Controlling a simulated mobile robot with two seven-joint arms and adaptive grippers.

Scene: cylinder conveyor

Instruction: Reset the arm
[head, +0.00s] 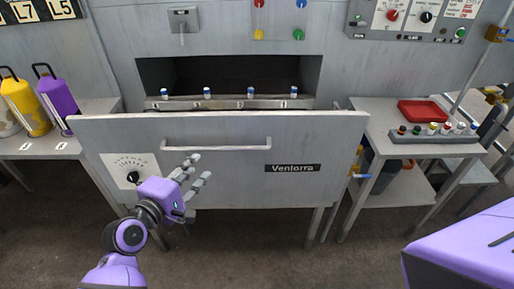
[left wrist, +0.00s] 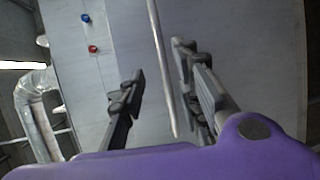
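My left arm (head: 127,235) reaches in from the lower left. Its gripper (head: 199,167) is in front of the grey Ventorra panel (head: 230,185), just below the left end of the panel's handle (head: 216,148). The two fingers are spread apart and nothing is held. In the left wrist view, the gripper (left wrist: 158,60) shows with its fingers apart and the handle bar (left wrist: 163,75) lying between them in the picture. I cannot tell the gap in depth. A purple part of my body (head: 470,250) fills the lower right corner; my right gripper is out of view.
A dial (head: 131,172) sits left of my gripper. Behind the panel, several small white-and-blue cylinders (head: 251,92) stand on a conveyor (head: 228,103). Yellow (head: 28,107) and purple (head: 59,97) canisters stand left. The floor in front is clear.

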